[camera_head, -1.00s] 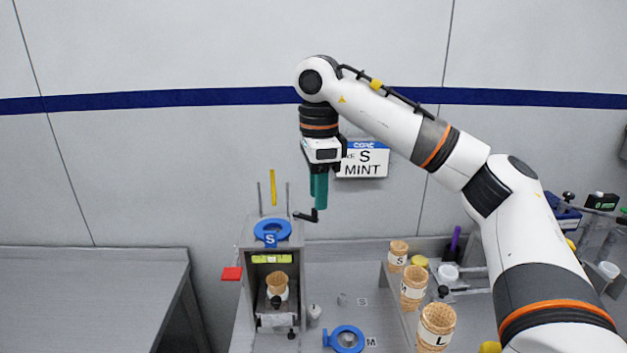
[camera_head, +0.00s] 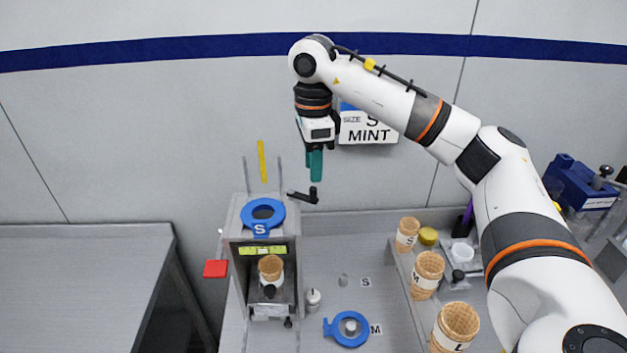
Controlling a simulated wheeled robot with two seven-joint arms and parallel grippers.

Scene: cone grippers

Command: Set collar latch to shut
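A grey box-shaped stand (camera_head: 238,215) carries a blue collar (camera_head: 281,216) marked S on its top. A black lever (camera_head: 301,196) sticks out at the stand's upper right, and a red tab (camera_head: 215,268) at its left. I cannot tell for sure which of these is the collar latch. A cone (camera_head: 270,267) stands inside the stand's open front. My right gripper (camera_head: 314,166) points down with teal fingers just above the black lever's end. Its fingers overlap from this side, so their gap is unclear; I see nothing held. My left gripper is out of view.
A second blue collar (camera_head: 329,333) lies on the bench near the M label. Several cones, including one marked L (camera_head: 455,325), stand in a rack at right. A small white bottle (camera_head: 313,299) is beside the stand. A bare grey table (camera_head: 75,270) is at left.

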